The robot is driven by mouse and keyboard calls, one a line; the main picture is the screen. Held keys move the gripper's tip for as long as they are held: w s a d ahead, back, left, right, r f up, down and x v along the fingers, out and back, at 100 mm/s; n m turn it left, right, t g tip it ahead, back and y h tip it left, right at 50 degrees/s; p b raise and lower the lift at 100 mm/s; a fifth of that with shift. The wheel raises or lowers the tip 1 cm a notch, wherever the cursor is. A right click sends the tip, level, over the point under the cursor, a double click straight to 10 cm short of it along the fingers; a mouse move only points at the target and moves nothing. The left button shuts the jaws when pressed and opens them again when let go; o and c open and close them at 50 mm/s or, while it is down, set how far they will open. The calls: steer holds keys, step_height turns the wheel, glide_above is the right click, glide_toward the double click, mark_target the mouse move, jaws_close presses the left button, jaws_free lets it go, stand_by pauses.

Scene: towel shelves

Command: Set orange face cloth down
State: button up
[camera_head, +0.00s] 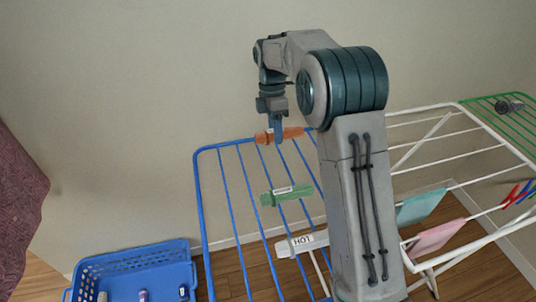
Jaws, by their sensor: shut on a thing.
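The orange face cloth (292,133) is a small roll with a pale label, over the far end of the blue rack (224,147) in the head view. My gripper (277,137) points down and is shut on the cloth, hiding part of its middle. The cloth looks level with or just above the blue bars; I cannot tell whether it touches them. A green rolled cloth (271,199) with a pale label lies on the bars nearer to me. A white roll marked "HOT" (301,243) lies nearer still, partly behind my arm.
A blue basket (95,268) with several small items stands on the floor at lower left. A white drying rack (440,188) with teal (421,206) and pink (439,236) cloths is at right. The wall (130,110) is close behind. Blue bars between the rolls are bare.

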mark_target(266, 134)
steer(key=shift+s+a+f, duration=0.95)
steer(key=shift+s+a, duration=0.2)
steer(key=shift+s, duration=0.05)
steer(key=shift+f, duration=2.05)
steer(key=shift+f, duration=0.25)
steer(key=o, duration=1)
steer(key=shift+r, duration=0.1)
